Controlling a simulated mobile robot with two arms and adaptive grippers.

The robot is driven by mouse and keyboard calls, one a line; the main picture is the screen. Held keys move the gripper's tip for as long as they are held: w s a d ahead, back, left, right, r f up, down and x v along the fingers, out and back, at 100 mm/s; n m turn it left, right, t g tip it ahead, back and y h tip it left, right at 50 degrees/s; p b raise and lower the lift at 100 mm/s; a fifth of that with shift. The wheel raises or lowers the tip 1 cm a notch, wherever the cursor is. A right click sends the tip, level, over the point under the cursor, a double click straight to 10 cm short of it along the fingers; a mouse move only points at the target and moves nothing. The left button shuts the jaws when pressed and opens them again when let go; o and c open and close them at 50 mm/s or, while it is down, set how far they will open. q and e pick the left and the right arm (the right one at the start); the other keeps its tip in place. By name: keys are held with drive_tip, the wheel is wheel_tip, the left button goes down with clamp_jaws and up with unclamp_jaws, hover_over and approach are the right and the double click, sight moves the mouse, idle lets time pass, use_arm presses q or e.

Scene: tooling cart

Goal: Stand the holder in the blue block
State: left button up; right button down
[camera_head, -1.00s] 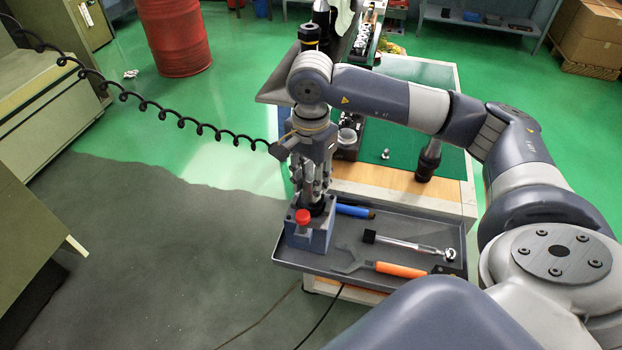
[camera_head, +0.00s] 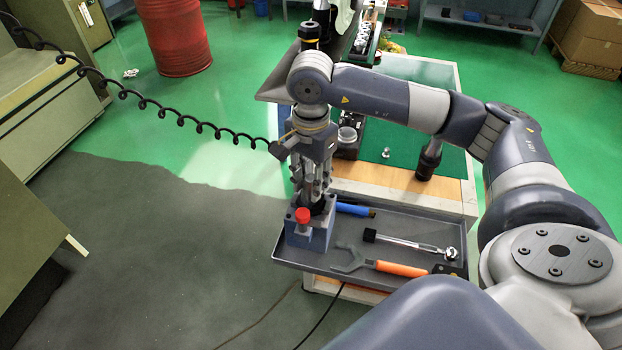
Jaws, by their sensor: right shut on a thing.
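The blue block (camera_head: 304,238) stands at the left end of the grey tray, with a red knob (camera_head: 302,216) on its front top. My right gripper (camera_head: 314,196) points straight down just over the block. It is shut on the holder (camera_head: 318,207), a dark piece that shows only in part between the fingers and the block's top. The holder's lower end is hidden, so I cannot tell how deep it sits in the block. My left gripper is not in view.
The grey tray (camera_head: 400,227) also holds a blue-handled tool (camera_head: 353,209), a ratchet (camera_head: 408,243) and an orange-handled wrench (camera_head: 385,267). Behind it, the cart top has a green mat (camera_head: 440,180) and a dark upright holder (camera_head: 428,160). A coiled black cable (camera_head: 170,113) hangs at left.

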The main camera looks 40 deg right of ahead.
drive_tip(key=shift+w, duration=0.1)
idle(0.3)
drive_tip(key=c, duration=1.2)
unclamp_jaws()
drive_tip(key=shift+c, duration=0.2)
drive_tip(key=shift+o, duration=0.4)
drive_tip(key=shift+f, duration=0.15)
wheel_tip(320, 180, up, 12)
